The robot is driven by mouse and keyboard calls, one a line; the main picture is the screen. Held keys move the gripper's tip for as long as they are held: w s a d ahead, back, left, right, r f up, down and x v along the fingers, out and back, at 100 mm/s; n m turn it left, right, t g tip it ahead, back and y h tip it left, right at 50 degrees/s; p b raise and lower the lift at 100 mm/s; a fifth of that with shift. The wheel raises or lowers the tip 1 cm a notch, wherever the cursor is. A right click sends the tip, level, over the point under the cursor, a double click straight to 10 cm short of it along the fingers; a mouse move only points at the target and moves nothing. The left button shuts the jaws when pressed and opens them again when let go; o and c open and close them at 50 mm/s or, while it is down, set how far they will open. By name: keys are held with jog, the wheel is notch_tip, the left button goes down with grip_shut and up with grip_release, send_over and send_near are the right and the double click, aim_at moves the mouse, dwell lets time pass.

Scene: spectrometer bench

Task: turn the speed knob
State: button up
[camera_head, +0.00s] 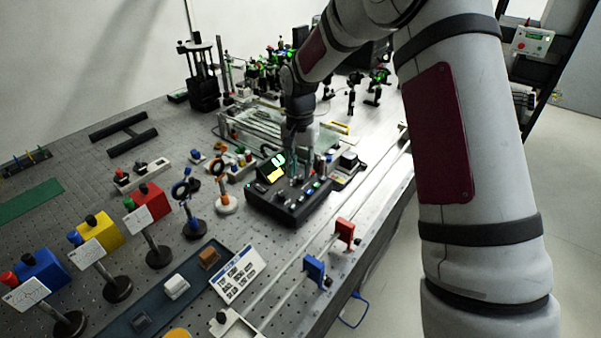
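A black control box (268,206) with several small knobs and buttons and a lit yellow-green display (272,168) sits on the perforated bench near the middle of the view. My gripper (297,180) points down over the top of this box, at its rear middle part. The fingers are small and dark here, so I cannot tell whether they touch a knob or how far apart they are. The speed knob cannot be told from the other controls; the gripper may hide it.
My arm fills the right side. A rail with a red holder (345,231) and a blue holder (314,268) runs along the bench's right edge. Blue, yellow and red (151,201) blocks and card stands are at left. Optics stand at the back. A printed card (238,274) lies in front.

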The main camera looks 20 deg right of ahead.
jog(key=shift+f, duration=1.15)
grip_shut()
jog(key=shift+n, duration=0.3)
jog(key=n, duration=0.3)
jog(key=shift+b, duration=0.35)
jog(key=shift+n, duration=2.1)
jog(key=shift+r, duration=0.1)
